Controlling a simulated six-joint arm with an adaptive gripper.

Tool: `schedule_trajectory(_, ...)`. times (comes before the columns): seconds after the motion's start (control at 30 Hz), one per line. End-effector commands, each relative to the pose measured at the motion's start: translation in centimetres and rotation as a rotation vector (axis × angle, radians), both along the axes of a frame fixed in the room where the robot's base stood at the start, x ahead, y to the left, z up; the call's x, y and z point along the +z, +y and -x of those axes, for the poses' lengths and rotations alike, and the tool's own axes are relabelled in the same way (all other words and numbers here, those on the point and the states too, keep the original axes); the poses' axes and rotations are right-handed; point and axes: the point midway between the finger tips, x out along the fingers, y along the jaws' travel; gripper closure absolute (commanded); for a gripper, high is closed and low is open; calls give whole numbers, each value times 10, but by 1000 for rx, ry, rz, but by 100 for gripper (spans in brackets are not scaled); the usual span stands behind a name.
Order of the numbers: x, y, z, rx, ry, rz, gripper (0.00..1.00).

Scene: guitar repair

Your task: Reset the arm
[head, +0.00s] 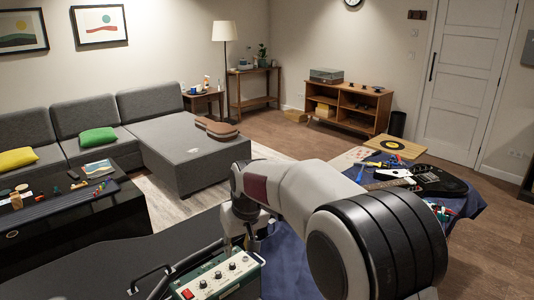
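My arm comes up from the lower right and reaches left across the middle of the head view. Its far end bends down beside the green control box (222,276). The small parts at that end are partly covered by my own arm, and I cannot make out the fingertips or anything held. The black electric guitar (437,181) lies on the blue cloth (462,200) at the right, well apart from the arm's far end.
Bare floor lies toward the shelf (362,110).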

Motion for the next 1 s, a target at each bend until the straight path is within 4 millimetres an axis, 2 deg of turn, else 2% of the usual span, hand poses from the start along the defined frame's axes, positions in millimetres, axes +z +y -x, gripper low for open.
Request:
schedule_trajectory(0.13,-23,-11,22,-13,64,25,71)
schedule_trajectory(0.27,-25,-27,49,-32,104,43,71)
schedule_trajectory(0.5,-10,-67,97,-83,142,59,71)
schedule_trajectory(1.0,26,-140,181,-190,152,60,71)
